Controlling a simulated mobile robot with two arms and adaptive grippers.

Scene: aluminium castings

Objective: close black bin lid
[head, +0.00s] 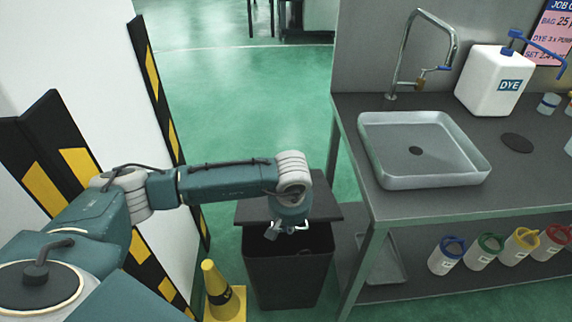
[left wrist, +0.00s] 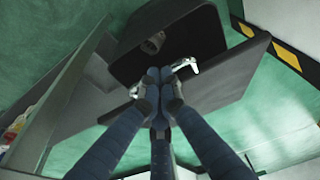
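The black bin (head: 288,275) stands on the floor beside the workbench, its mouth partly uncovered. Its dark flat lid (head: 325,210) shows behind the mouth, raised off the front opening; in the left wrist view the lid (left wrist: 222,88) appears as a broad dark plate next to the bin (left wrist: 190,28). My left gripper (head: 288,230) is at the lid's front edge, above the mouth. In the left wrist view its fingertips (left wrist: 160,73) are together, shut, with pale metal pieces on either side; I cannot tell whether these belong to the lid. My right gripper is not in view.
A workbench (head: 450,204) with a sink (head: 425,148) and white dye container (head: 495,82) stands right of the bin. A yellow cone (head: 218,285) stands left of it. Striped posts and a white wall are at left.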

